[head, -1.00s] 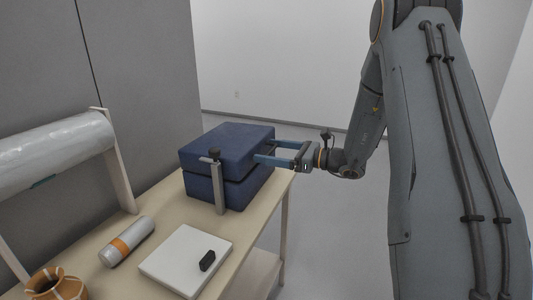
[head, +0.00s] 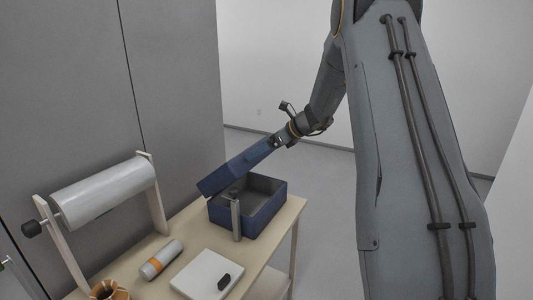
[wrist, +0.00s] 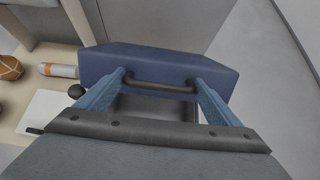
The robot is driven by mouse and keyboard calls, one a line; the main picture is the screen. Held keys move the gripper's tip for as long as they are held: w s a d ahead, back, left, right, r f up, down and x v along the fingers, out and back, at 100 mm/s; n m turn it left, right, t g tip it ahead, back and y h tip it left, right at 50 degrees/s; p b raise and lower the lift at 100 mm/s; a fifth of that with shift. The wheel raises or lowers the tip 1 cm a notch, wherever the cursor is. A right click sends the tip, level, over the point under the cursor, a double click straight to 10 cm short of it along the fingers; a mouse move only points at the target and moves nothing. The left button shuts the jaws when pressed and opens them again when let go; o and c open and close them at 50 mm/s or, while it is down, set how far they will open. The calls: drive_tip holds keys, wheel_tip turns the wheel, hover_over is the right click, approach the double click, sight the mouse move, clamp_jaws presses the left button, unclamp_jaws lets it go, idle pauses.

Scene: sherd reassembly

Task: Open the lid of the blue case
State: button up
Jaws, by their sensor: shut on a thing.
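The blue case (head: 268,222) stands on the table with its lid (head: 232,170) raised and tilted, the right side high and the left side low. The grey inside of the case shows below the lid. My gripper (head: 273,142) is at the lid's raised right edge. In the wrist view the lid (wrist: 165,62) has a dark bar handle (wrist: 160,86), and the two blue fingers of my gripper are shut on it, one at each end. The lid's far side and hinge are hidden.
A grey upright post (head: 236,220) with a dark knob stands close to the case's front. A white board (head: 198,277) with a black item (head: 224,282), an orange-banded cylinder (head: 160,259), a brown pot (head: 108,291) and a roll on a stand (head: 103,192) are to the left.

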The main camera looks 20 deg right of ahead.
drive_tip(key=w+a+r, duration=0.2)
drive_tip(key=w, duration=0.1)
drive_tip(key=w+a+r+p, duration=0.1)
drive_tip(key=w+a+r, duration=0.1)
drive_tip(key=a, duration=0.1)
drive_tip(key=shift+w+r, duration=0.4)
drive_tip(key=w+a+r, duration=0.1)
drive_tip(key=w+a, duration=0.5)
drive_tip(key=w, duration=0.1)
drive_tip(key=shift+w+a+r+p, duration=0.15)
drive_tip(key=shift+w+r+p, duration=0.1)
drive_tip(key=shift+p, duration=0.05)
drive_tip(key=o, duration=1.4)
drive_tip(key=shift+c, duration=0.2)
drive_tip(key=b+v, duration=0.2)
drive_tip(key=v, duration=0.6)
drive_tip(key=shift+w, duration=0.1)
